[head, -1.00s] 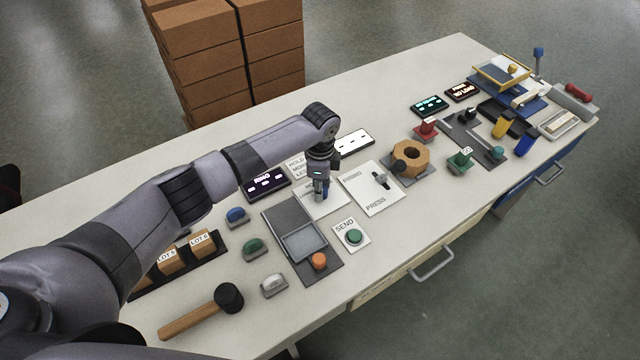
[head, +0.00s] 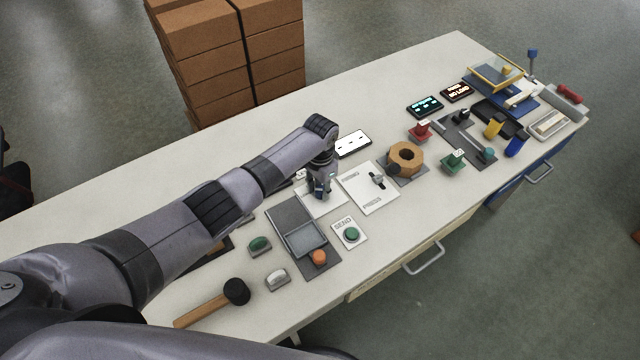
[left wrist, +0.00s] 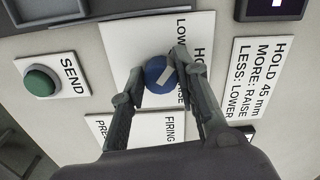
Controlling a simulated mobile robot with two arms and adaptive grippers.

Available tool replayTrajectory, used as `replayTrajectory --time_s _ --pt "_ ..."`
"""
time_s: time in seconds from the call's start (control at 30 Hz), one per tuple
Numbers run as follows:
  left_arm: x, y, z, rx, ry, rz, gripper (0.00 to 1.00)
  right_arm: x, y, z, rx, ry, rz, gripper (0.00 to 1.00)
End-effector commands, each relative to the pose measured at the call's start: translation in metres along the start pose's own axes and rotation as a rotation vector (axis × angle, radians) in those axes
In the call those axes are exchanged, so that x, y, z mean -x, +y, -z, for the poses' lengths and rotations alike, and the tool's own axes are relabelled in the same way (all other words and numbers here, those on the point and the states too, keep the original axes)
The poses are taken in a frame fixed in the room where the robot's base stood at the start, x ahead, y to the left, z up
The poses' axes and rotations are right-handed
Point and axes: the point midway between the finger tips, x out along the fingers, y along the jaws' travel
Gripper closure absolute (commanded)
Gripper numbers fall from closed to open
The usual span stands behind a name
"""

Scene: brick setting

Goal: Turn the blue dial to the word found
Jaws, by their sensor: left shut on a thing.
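The blue dial (left wrist: 158,74), round with a white pointer mark, sits on a white plate (left wrist: 120,35) in the left wrist view. The plate carries printed words partly covered by my fingers: "LOW…", "HO…" and "…AISE" can be read. My left gripper (head: 320,194) is over this plate in the head view, where it hides the dial. In the left wrist view its two fingers are shut on the dial, one on each side. The word "found" is not legible anywhere. My right gripper is in neither view.
A card (left wrist: 260,80) reads "HOLD 45 mm, MORE: RAISE, LESS: LOWER". A green SEND button (head: 352,235) is close in front, and a white FIRING/PRESS panel (head: 368,188) with a switch stands to the right. A mallet (head: 235,291) lies at the front left.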

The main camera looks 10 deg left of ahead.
Motion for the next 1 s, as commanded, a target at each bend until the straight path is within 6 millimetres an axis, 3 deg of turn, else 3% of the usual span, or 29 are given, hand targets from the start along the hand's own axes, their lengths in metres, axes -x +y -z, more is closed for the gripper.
replayTrajectory --time_s 0.3,0.83,0.87,1.0 --pt "0.0009 0.0 0.0001 0.115 0.0 0.001 0.99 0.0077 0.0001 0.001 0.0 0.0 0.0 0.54" --pt "0.0005 0.0 0.0006 0.135 0.002 0.001 0.99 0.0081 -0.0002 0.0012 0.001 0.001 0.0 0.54" --pt "0.0005 0.0 0.0006 0.135 0.002 0.001 0.69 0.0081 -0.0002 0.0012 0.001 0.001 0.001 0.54" --pt "0.0004 0.0001 0.0005 0.135 0.001 0.001 0.6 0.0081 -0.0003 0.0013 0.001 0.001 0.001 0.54"
